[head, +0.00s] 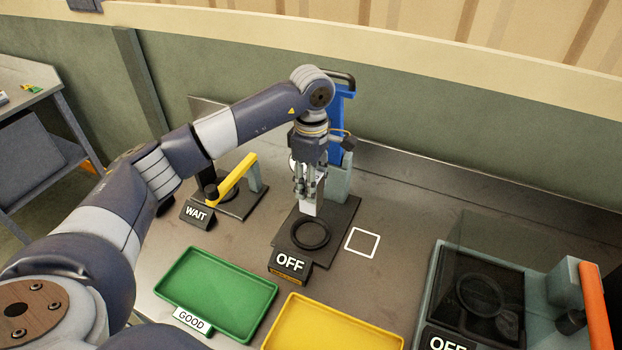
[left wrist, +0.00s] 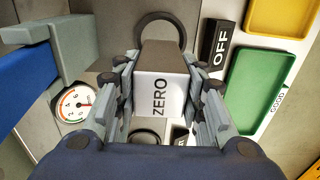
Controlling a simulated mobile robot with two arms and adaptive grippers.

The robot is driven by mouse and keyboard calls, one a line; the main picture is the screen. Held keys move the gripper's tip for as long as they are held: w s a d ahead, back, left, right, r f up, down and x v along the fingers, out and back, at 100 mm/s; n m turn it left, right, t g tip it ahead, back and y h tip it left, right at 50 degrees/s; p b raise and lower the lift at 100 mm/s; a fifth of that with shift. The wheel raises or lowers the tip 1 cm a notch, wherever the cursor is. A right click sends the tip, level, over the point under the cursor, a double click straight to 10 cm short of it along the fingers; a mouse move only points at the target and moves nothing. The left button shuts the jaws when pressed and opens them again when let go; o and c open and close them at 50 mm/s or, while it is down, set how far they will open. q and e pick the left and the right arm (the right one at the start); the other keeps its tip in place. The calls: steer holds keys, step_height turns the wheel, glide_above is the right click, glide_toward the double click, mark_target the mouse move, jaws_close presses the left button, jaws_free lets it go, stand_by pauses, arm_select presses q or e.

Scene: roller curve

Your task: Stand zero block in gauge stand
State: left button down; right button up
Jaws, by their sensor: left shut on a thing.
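My left gripper (head: 309,186) is shut on the zero block (head: 311,207), a grey block with a white face. In the left wrist view the zero block (left wrist: 160,95) shows its ZERO label between the fingers. The gauge stand has a dark base (head: 340,222), a black ring (head: 311,234), a blue-grey column and an OFF sign (head: 291,263). The block is over the stand's base, close to the ring, and covers part of the ring (left wrist: 160,17) in the wrist view. I cannot tell whether its lower end touches. A dial gauge (left wrist: 74,103) shows beside the gripper. My right gripper is not in view.
A white square outline (head: 362,242) lies right of the stand. A green GOOD tray (head: 217,292) and a yellow tray (head: 330,325) are in front. A WAIT sign (head: 196,214) and yellow-handled fixture (head: 237,179) stand left, a dark clear-lidded box (head: 480,295) right.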

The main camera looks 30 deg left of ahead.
arm_select(q)
steer(key=shift+f, duration=0.55)
steer(key=shift+a+f+b, duration=0.15)
steer(key=shift+f+b, duration=0.45)
steer(key=shift+f, duration=0.2)
steer(key=shift+f+b, duration=0.75)
steer(key=shift+f, duration=0.8)
step_height(320, 180, down, 4)
steer(key=b, duration=0.3)
steer(key=shift+r, duration=0.15)
steer(key=shift+f+b, duration=0.25)
steer(key=shift+b, duration=0.1)
steer(key=shift+b, duration=0.3)
steer(key=shift+f, duration=0.2)
